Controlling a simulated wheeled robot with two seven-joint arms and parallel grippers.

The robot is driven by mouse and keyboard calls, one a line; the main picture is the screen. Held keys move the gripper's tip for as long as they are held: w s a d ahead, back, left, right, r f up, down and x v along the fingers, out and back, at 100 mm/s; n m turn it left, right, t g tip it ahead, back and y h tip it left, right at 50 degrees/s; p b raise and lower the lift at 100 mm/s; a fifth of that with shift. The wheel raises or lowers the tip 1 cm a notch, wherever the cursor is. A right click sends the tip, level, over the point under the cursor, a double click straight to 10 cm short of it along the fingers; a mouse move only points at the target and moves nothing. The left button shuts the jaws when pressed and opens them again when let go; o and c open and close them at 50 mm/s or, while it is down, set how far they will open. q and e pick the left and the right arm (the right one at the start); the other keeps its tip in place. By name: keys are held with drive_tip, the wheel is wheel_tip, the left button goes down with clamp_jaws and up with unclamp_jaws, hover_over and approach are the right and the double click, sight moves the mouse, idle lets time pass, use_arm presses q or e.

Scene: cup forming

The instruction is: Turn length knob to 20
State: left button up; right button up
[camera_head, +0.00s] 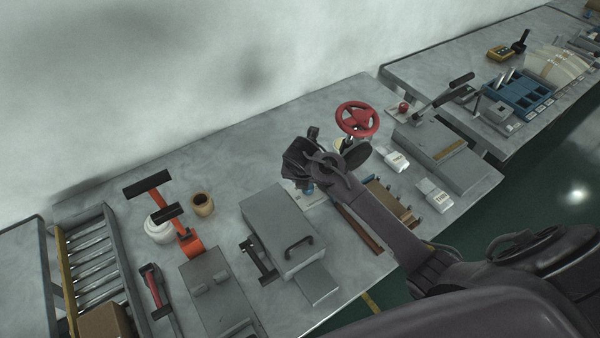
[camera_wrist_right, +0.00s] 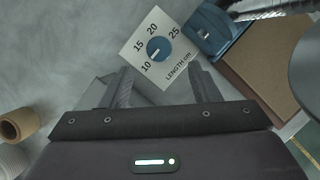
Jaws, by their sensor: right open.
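The length knob (camera_wrist_right: 159,50) is a small blue round knob on a white plate (camera_wrist_right: 135,45) marked 10, 15, 20, 25 and LENGTH cm. A short white mark on the knob shows on its left side, towards the 10 and 15 side; its exact reading is hard to tell. My right gripper (camera_wrist_right: 160,66) is open and empty, its two fingers on either side below the knob and apart from it. In the head view, my right gripper (camera_head: 298,170) is just above the knob (camera_head: 308,187) and partly hides its plate. My left gripper is not in view.
A grey box with a handle (camera_head: 283,230) stands left of the plate. Brown bars (camera_head: 358,228) lie to its right. A red handwheel (camera_head: 357,119) stands behind. In the wrist view a blue object (camera_wrist_right: 212,30) and brown block (camera_wrist_right: 262,60) are close on the right.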

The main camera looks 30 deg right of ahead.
drive_tip(key=x, duration=0.6)
drive_tip(key=shift+w+f+p, duration=0.2)
drive_tip(key=shift+f+p, duration=0.05)
drive_tip(key=shift+p, duration=0.1)
drive_tip(key=shift+w+d+f, duration=0.1)
drive_tip(key=shift+w+f, duration=0.1)
drive_tip(key=shift+f, duration=0.2)
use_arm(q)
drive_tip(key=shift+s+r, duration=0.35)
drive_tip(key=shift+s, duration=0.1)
use_arm(e)
drive_tip(key=c, duration=1)
